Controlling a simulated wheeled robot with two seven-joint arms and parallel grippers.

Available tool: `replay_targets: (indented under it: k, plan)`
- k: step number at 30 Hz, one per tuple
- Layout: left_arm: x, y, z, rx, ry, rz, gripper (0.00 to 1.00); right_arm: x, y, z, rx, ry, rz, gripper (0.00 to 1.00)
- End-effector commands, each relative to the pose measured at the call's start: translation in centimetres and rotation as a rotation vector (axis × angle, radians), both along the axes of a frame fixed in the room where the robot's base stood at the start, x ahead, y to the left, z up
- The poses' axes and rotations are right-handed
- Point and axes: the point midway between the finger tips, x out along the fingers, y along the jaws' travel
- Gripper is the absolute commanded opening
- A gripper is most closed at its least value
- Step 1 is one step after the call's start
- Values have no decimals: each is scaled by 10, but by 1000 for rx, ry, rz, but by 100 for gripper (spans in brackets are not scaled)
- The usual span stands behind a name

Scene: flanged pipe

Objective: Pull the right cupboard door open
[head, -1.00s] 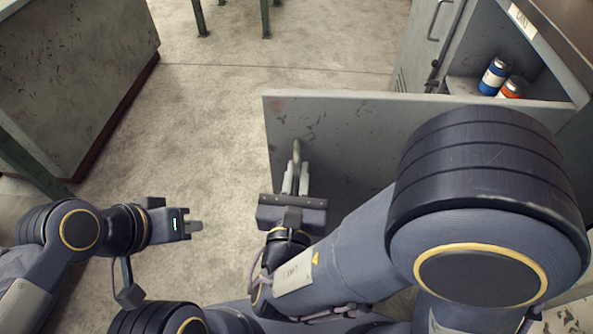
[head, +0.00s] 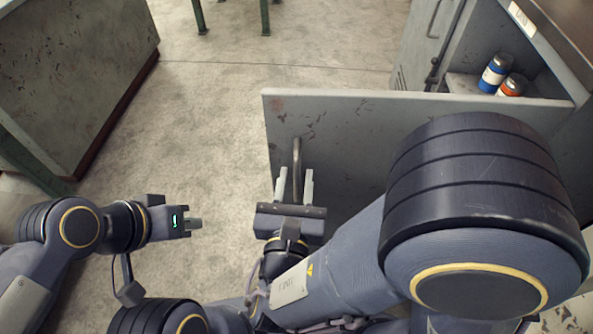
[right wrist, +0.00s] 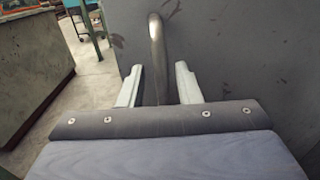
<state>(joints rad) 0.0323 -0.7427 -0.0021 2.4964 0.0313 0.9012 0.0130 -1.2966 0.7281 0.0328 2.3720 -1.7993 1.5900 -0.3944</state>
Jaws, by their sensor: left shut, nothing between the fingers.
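The right cupboard door (head: 350,140) is a grey, scuffed panel and stands swung wide open, out from the cupboard. Its curved metal handle (head: 297,165) is near the door's free edge. My right gripper (head: 294,183) is open, with one finger on each side of the handle and a gap to each. In the right wrist view the handle (right wrist: 156,50) rises between the spread fingers (right wrist: 158,84). My left gripper (head: 196,228) is shut and empty, well to the left of the door over the floor.
The open cupboard shows a shelf with a blue can (head: 495,73) and an orange can (head: 512,86). The left cupboard door (head: 432,40) is beyond it. A grey cabinet (head: 75,80) stands at the left. The floor (head: 215,120) between is clear.

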Motion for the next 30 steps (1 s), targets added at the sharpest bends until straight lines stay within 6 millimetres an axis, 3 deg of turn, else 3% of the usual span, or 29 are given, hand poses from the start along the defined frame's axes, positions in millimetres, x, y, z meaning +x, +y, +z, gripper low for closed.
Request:
replay_targets:
  k: [6,12,30]
  plan:
    - [0,0,7,0,0,0,0,-39,2,1,-3,-1,6,31]
    - [0,0,8,0,0,0,0,-58,2,0,-1,0,3,31]
    - [0,0,8,0,0,0,0,-59,1,0,-1,0,1,31]
